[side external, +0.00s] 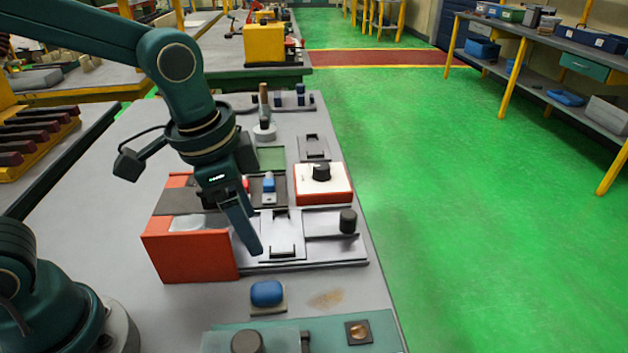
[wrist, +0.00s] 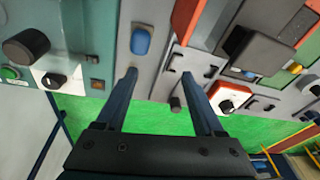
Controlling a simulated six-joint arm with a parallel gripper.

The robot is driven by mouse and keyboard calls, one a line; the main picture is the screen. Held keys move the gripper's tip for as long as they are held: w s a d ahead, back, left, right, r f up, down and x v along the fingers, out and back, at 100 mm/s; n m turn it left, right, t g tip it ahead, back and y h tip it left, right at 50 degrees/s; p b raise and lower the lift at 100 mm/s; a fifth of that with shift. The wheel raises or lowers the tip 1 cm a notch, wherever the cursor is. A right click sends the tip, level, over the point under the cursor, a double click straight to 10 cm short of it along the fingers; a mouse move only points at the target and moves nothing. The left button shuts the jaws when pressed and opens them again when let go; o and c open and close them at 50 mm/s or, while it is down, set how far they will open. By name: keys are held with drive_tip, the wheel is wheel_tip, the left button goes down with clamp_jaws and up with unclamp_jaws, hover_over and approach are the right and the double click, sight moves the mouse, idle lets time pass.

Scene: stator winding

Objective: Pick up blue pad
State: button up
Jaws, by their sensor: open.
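Nothing hides the pad in either view.
An orange box (side external: 190,257) stands left of my gripper. A grey fixture plate (side external: 335,252) with a dark knob lies right of it. A teal plate (side external: 376,322) with a dark knob is at the front. Bare bench lies around the pad.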

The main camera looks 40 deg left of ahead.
drive_tip(key=m+g, duration=0.2)
hover_over(266, 288)
drive_tip(key=shift+y, duration=0.3)
wheel_tip(266, 288, down, 6)
drive_tip(key=shift+w+a, duration=0.15)
drive_tip(key=shift+f, duration=2.7)
clamp_jaws()
